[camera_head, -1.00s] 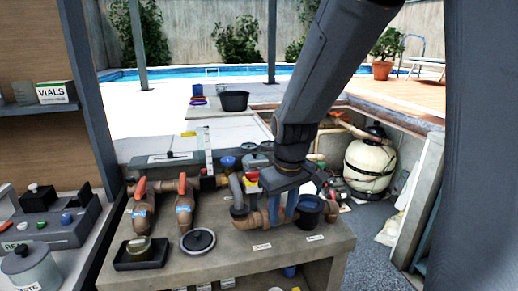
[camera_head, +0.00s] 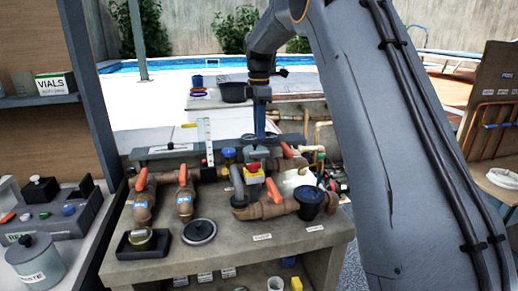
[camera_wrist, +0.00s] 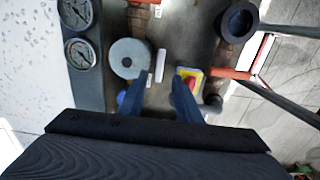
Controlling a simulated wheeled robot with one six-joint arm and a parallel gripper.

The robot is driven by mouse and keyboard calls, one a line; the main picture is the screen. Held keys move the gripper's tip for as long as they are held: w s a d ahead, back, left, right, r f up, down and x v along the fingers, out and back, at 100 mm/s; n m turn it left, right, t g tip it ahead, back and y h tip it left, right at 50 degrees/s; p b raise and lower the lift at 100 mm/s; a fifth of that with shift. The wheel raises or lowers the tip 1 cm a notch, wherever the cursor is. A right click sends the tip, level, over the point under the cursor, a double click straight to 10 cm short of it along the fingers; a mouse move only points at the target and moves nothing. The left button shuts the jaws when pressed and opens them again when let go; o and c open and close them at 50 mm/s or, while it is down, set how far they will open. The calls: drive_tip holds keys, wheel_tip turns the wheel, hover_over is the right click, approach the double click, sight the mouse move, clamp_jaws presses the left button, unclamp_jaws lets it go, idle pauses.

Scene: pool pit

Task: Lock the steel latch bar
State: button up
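My gripper (camera_head: 259,122) points down behind the pipework on the stone bench. In the wrist view its two blue fingers (camera_wrist: 160,88) stand apart with nothing held between them. A flat grey bar (camera_head: 185,149) with a small label and a black knob lies along the back of the bench, left of my gripper. I cannot tell for sure that it is the steel latch bar. The wrist view shows a round grey disc (camera_wrist: 129,57) and a small white cylinder (camera_wrist: 161,63) just beyond the fingertips. A yellow box with a red button (camera_wrist: 190,80) is beside the right finger.
Brown pipes with orange valve handles (camera_head: 183,175) cross the bench (camera_head: 180,262). A dark cup (camera_head: 310,202) stands at its right. Two gauges (camera_wrist: 76,15) are left of the fingers in the wrist view. A shelf post (camera_head: 90,90) stands at the left.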

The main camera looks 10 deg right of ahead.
sight(259, 155)
wheel_tip(259, 155, down, 8)
drive_tip(key=shift+r+p, duration=0.2)
drive_tip(key=shift+p, duration=1.05)
clamp_jaws()
